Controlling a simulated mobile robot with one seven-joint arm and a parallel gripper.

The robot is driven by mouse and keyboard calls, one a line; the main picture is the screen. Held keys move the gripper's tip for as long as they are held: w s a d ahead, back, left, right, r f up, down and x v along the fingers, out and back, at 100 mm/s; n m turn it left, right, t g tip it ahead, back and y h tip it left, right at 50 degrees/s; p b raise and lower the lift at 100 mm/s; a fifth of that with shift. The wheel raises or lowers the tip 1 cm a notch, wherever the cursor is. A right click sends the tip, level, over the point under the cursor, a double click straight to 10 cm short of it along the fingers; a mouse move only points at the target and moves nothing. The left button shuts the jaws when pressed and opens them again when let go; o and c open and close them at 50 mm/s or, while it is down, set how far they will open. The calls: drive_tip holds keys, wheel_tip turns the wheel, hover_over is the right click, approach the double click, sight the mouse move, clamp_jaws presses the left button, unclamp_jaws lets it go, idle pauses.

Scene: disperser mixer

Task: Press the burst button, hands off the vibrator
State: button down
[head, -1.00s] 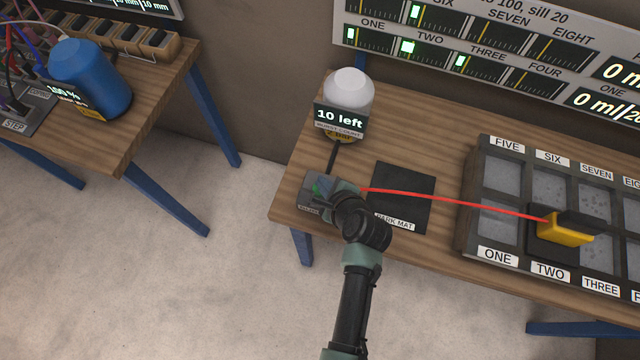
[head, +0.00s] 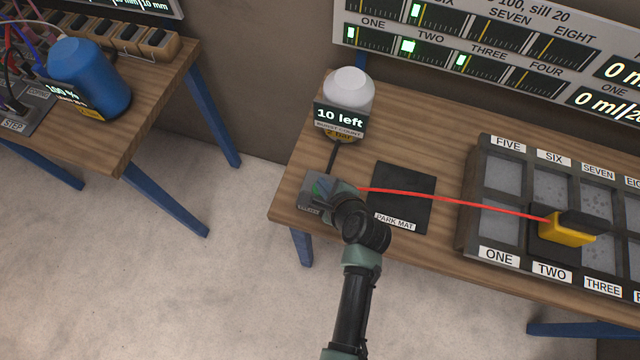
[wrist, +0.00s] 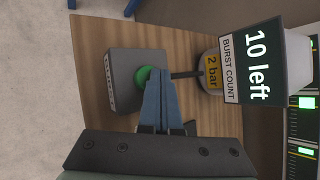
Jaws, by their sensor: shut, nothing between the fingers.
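The burst button is a green round cap (wrist: 143,76) on a grey box (wrist: 121,70); the box also shows in the head view (head: 309,196) at the bench's front left corner. My gripper (wrist: 158,76) is shut and empty, its fingertips over the button's edge and partly hiding it. I cannot tell whether they touch it. In the head view my gripper (head: 326,188) covers much of the box. The vibrator, a yellow block (head: 566,229) with a dark top, sits at compartment TWO of the tray, far from my gripper.
A white-domed canister (head: 348,90) behind the box reads "10 left". A black park mat (head: 404,190) lies bare to the right. A red line runs over it from near the button box to the vibrator. The compartment tray (head: 468,215) stands further right.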

drive_tip(key=shift+f, duration=0.35)
drive_tip(key=shift+r, duration=0.1)
idle(0.4)
drive_tip(key=shift+r+p, duration=0.95)
wheel_tip(320, 180, up, 5)
drive_tip(key=p, duration=0.5)
idle(0.6)
